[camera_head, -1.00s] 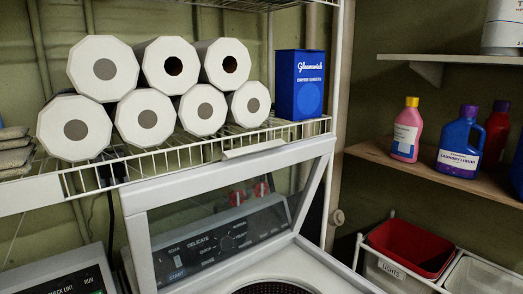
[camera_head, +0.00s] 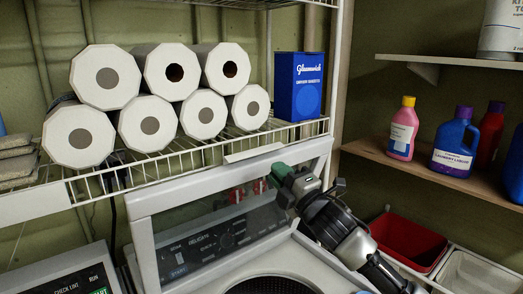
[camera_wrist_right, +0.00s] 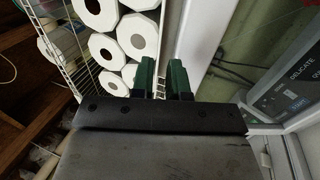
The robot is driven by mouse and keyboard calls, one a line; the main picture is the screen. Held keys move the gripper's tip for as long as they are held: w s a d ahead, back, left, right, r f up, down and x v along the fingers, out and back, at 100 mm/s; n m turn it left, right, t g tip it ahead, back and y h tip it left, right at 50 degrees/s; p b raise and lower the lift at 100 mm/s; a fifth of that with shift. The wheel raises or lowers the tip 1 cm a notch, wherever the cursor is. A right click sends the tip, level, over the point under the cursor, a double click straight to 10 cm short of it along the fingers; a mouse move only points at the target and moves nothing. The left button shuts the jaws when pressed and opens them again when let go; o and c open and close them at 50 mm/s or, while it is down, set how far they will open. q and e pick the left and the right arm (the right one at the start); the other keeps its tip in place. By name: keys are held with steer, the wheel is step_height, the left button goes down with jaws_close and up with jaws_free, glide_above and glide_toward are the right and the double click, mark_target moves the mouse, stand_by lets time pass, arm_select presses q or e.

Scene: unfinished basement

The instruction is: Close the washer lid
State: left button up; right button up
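The washer lid (camera_head: 143,245) stands raised and tilted back, a white frame around a clear window. The washer control panel shows through the window. In the right wrist view the lid's pale frame (camera_wrist_right: 196,45) is right of the fingers. My right gripper (camera_head: 281,172) has green fingertips and is at the lid's upper right part, overlapping its frame in the head view; I cannot tell whether it touches. In the wrist view its fingers (camera_wrist_right: 161,80) are slightly apart with nothing between them. The washer's round drum opening (camera_head: 275,286) is below. My left gripper is not in view.
A wire shelf (camera_head: 95,185) behind the lid holds several paper rolls (camera_head: 150,125) and a blue dryer sheets box (camera_head: 299,86). At right, a wooden shelf (camera_head: 420,172) holds detergent bottles (camera_head: 455,142). A red bin (camera_head: 408,242) is below it. Another control panel is at lower left.

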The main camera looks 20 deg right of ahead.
mark_target(261, 157)
steer(key=p+x, duration=0.2)
steer(key=x, duration=0.4)
steer(key=shift+r+p, duration=0.15)
steer(key=shift+p, duration=0.15)
steer(key=shift+w+a, duration=0.15)
steer(key=shift+w, duration=0.3)
jaws_close()
